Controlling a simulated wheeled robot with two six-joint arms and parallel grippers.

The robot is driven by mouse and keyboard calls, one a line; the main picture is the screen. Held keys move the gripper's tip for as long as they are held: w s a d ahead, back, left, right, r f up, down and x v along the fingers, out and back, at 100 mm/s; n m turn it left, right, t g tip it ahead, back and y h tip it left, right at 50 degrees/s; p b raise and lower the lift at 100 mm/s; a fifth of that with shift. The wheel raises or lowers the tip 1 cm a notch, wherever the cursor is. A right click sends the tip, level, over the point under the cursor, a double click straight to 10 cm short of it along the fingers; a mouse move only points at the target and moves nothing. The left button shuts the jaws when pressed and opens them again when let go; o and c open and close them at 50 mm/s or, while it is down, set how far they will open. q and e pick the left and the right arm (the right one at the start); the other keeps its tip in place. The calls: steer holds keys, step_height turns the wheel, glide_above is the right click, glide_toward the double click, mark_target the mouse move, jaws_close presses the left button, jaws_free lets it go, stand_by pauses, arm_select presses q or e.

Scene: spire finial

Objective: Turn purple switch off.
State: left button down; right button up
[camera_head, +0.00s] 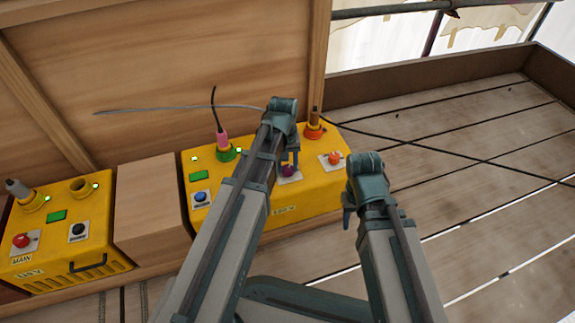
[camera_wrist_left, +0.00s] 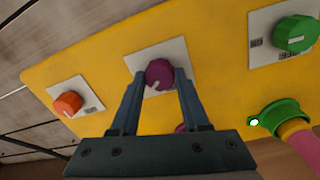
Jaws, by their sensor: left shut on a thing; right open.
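The purple switch (camera_wrist_left: 159,74) is a round knob on a white plate on the yellow box (camera_head: 312,196). In the left wrist view it sits between the fingertips of my left gripper (camera_wrist_left: 158,80), which is shut on it. A pale pointer mark shows near the knob's lower edge. In the head view the purple switch (camera_head: 289,171) is partly covered by my left gripper (camera_head: 290,163), which reaches down from above. My right gripper (camera_head: 348,207) is open and empty, in front of the box's right end.
An orange knob (camera_wrist_left: 68,103) and a green knob (camera_wrist_left: 296,34) flank the purple one. A blue knob (camera_head: 200,197) is farther left. A pink plug (camera_head: 222,139) stands in a green socket. A second yellow box (camera_head: 60,240) is at left.

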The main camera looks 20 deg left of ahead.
mark_target(287, 170)
arm_select(q)
steer(key=n, duration=0.5)
steer(key=shift+n, duration=0.3)
steer(key=n, duration=0.4)
steer(key=shift+d+n, duration=0.1)
steer(key=shift+n, duration=0.6)
steer(key=shift+c, duration=2)
jaws_free()
step_height(287, 170, up, 14)
steer(key=p, duration=1.3)
steer(key=shift+s+p, duration=0.35)
steer(key=shift+p, duration=0.05)
